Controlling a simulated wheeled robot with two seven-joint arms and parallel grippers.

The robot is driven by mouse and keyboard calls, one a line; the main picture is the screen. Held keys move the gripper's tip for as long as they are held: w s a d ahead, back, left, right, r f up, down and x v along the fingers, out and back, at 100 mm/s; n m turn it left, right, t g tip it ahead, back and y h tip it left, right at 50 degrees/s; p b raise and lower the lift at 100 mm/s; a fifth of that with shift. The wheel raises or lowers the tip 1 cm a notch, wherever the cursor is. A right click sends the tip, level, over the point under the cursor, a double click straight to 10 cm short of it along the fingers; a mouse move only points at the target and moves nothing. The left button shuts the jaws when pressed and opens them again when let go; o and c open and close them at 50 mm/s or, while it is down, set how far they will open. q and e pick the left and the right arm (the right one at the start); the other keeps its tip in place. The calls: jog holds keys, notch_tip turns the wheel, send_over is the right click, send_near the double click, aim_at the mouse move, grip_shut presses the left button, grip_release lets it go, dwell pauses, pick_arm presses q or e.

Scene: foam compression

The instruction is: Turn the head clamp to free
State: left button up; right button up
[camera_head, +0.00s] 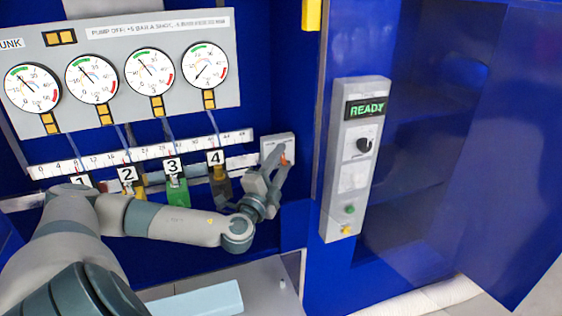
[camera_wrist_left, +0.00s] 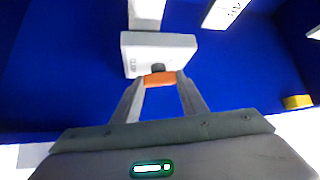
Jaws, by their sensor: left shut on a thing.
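The head clamp is a small pale box (camera_head: 275,143) on the blue wall, right of the ruler strip, with an orange handle (camera_head: 285,159) on its front. In the left wrist view the box (camera_wrist_left: 158,48) is straight ahead, and the orange handle (camera_wrist_left: 159,79) lies sideways below a dark round pivot. My left gripper (camera_head: 281,160) reaches it from below, and its fingers (camera_wrist_left: 160,82) are shut on the orange handle, one at each end. Lettering on the box is too small to read. My right gripper is in neither view.
Numbered stations 1 to 4 with coloured blocks, such as a green one (camera_head: 178,194), stand left of my gripper below the ruler (camera_head: 140,153). Gauges (camera_head: 92,79) hang above. A control panel (camera_head: 356,160) reading READY is to the right, beside an open blue door (camera_head: 490,150).

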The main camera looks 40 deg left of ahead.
pick_arm(q)
jog(key=shift+r+m+h+p, duration=0.25)
jog(key=shift+m+h+p, duration=0.05)
jog(key=shift+p, duration=0.5)
jog(key=m+g+p, duration=0.1)
jog(key=p, duration=0.2)
jog(key=m+g+p, duration=0.2)
jog(key=p, duration=0.2)
jog(key=m+g+h+p, duration=0.1)
jog(key=p, duration=0.3)
jog(key=shift+r+m+g, duration=0.3)
jog(key=shift+r+g, duration=0.1)
jog(key=shift+f+m+g+p, duration=0.15)
jog(key=shift+m+g+p, duration=0.3)
jog(key=shift+g, duration=0.25)
jog(key=shift+w+m+g, duration=0.1)
jog(key=shift+m+g, duration=0.65)
jog(key=shift+g, duration=0.35)
jog(key=shift+f+y, duration=0.1)
jog(key=shift+y, duration=0.2)
jog(key=o, duration=1)
jog(key=shift+o, duration=0.2)
